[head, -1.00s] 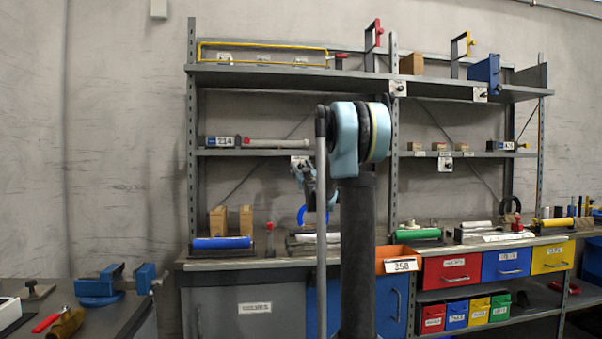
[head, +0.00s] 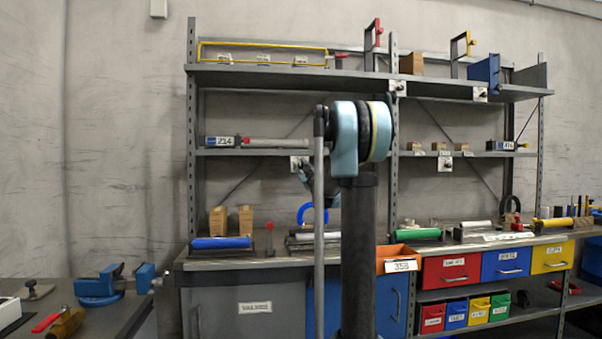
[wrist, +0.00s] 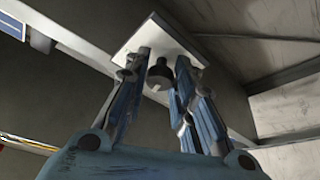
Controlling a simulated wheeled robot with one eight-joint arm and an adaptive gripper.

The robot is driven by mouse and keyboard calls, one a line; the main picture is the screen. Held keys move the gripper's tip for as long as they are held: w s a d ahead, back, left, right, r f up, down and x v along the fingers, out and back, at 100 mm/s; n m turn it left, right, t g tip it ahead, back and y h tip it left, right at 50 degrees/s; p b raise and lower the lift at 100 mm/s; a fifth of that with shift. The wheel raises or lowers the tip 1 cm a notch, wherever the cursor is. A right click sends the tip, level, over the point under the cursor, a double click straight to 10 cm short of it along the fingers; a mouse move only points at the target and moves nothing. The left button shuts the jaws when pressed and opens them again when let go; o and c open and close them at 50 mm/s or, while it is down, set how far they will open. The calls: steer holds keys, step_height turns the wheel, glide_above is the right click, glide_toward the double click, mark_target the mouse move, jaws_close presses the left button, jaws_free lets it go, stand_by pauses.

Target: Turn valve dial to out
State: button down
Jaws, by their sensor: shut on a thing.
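A dark round valve dial (wrist: 159,74) stands on a white square plate (wrist: 160,40) in the wrist view. My gripper (wrist: 164,62) has one blue finger on each side of the dial and is shut on it. The fingertips reach close to the plate. Any mark on the dial that tells its setting is too small to read. In the head view a white plate (head: 297,161) shows on the middle shelf edge, just left of my arm. My arm hides most of the gripper and the dial there.
Similar plates with dials sit on the upper shelf edge (head: 397,88) and the middle shelf edge (head: 445,164). A grey tube (head: 275,143) lies on the middle shelf. Below, the workbench holds a blue roll (head: 221,243) and wooden blocks (head: 246,219).

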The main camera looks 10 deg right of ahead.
steer(key=n+g+y, duration=0.1)
steer(key=n, duration=0.2)
steer(key=n+g+y, duration=0.1)
steer(key=n, duration=0.3)
steer(key=shift+d+r, duration=0.1)
steer(key=shift+s+n+g+y, duration=0.1)
steer(key=shift+n+g+y, duration=0.4)
steer(key=shift+n, duration=1.2)
steer(key=shift+g, duration=0.4)
steer(key=c, duration=1.3)
jaws_free()
steer(key=shift+c, duration=0.2)
steer(key=v, duration=1.1)
steer(key=shift+s, duration=0.4)
